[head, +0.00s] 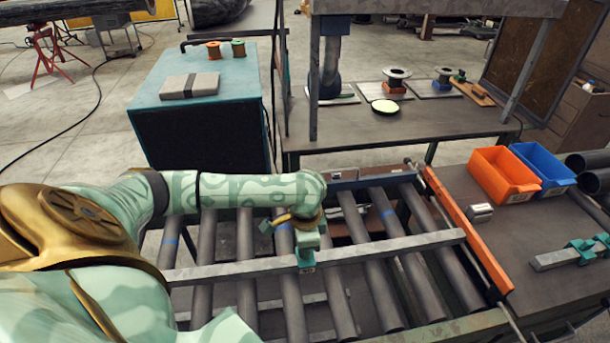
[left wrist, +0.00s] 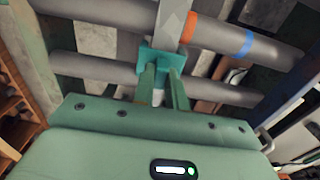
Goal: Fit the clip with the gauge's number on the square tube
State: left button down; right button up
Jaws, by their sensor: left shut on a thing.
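A long grey square tube (head: 390,250) lies across the rollers of a roller stand. It also shows in the left wrist view (left wrist: 172,22), running up to a teal clip (left wrist: 158,57). My left gripper (left wrist: 162,88) is shut on this clip. In the head view my left gripper (head: 306,240) points down at the tube from above, with the clip (head: 306,256) at the tube's near side. I cannot tell whether the clip is around the tube or only against it. Its number is too small to read. My right gripper is not in view.
Orange (head: 502,174) and blue (head: 543,168) bins stand on the right bench. Another square bar (head: 556,259) with teal clips lies there, near a small grey block (head: 479,212). An orange rail (head: 468,228) edges the rollers. A teal-topped table (head: 200,95) stands behind.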

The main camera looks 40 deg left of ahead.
pick_arm(q)
jog(key=shift+f, duration=0.15)
jog(key=c, duration=1.3)
grip_release()
jog(key=shift+c, duration=0.2)
notch_tip(320, 180, up, 16)
jog(key=p, duration=0.5)
jog(key=shift+p, duration=0.3)
